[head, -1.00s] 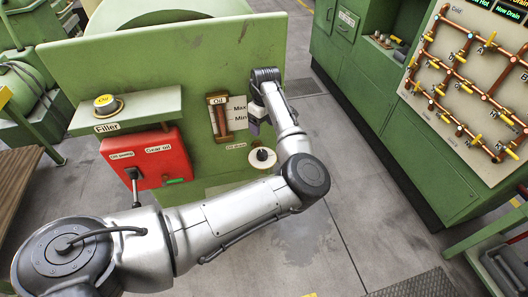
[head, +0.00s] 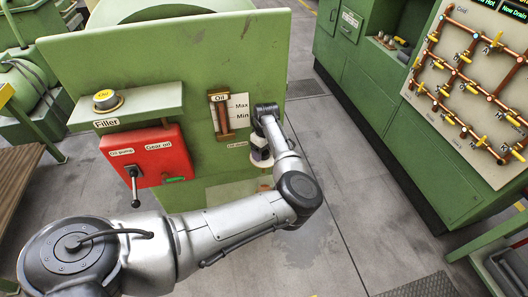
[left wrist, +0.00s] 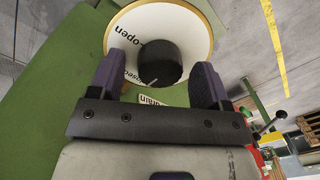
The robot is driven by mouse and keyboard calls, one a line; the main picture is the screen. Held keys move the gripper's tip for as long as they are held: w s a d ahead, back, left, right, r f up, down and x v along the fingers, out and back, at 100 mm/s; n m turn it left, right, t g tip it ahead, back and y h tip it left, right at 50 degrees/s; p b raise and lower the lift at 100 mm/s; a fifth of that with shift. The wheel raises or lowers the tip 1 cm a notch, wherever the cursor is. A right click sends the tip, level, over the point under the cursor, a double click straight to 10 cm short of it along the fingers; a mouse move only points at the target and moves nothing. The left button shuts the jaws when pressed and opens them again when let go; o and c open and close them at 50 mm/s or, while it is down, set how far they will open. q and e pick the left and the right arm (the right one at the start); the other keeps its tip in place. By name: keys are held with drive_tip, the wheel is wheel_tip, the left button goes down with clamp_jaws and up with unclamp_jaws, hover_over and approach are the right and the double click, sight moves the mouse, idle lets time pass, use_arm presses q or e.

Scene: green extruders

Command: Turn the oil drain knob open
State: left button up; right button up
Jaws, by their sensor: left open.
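The oil drain knob (left wrist: 160,62) is black and round, on a white dial plate (left wrist: 190,30) with a yellowish rim. The words "open" and "close" are printed on the plate; a small light mark shows on the knob's near edge. In the left wrist view, my left gripper (left wrist: 157,72) is open, one purple finger on each side of the knob, with gaps visible; I cannot tell their depth along it. In the head view, my left gripper (head: 262,155) is in front of the green panel, below the oil gauge, and hides the knob. My right gripper is out of view.
The green machine panel (head: 190,60) carries an oil gauge (head: 220,115), a red box (head: 150,157) with a lever, and a filler shelf (head: 140,105) left of my arm. A green cabinet with a valve board (head: 465,90) stands at right. The floor (head: 330,160) between is clear.

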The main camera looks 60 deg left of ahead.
use_arm(q)
drive_tip(key=shift+f, duration=0.2)
drive_tip(key=shift+c, duration=0.3)
drive_tip(key=c, duration=0.9)
drive_tip(key=shift+o, duration=0.2)
drive_tip(key=shift+r+p, duration=0.2)
drive_tip(key=shift+p, duration=0.35)
drive_tip(key=m+p, duration=0.1)
drive_tip(key=p, duration=0.1)
drive_tip(key=m+p, duration=0.2)
drive_tip(key=p, duration=0.1)
drive_tip(key=m+p, duration=0.2)
drive_tip(key=p, duration=0.1)
drive_tip(key=shift+r, duration=0.25)
drive_tip(key=m+p, duration=0.7)
drive_tip(key=p, duration=0.1)
drive_tip(key=shift+s+f+y, duration=0.1)
drive_tip(key=shift+f+y, duration=0.05)
drive_tip(key=shift+y, duration=0.25)
drive_tip(key=m+p, duration=0.3)
drive_tip(key=m, duration=0.1)
drive_tip(key=shift+f, duration=0.1)
drive_tip(key=shift+d+f+m+t+p, duration=0.1)
drive_tip(key=shift+m+t+p, duration=0.2)
drive_tip(key=shift+m+p, duration=0.55)
drive_tip(key=shift+m, duration=0.25)
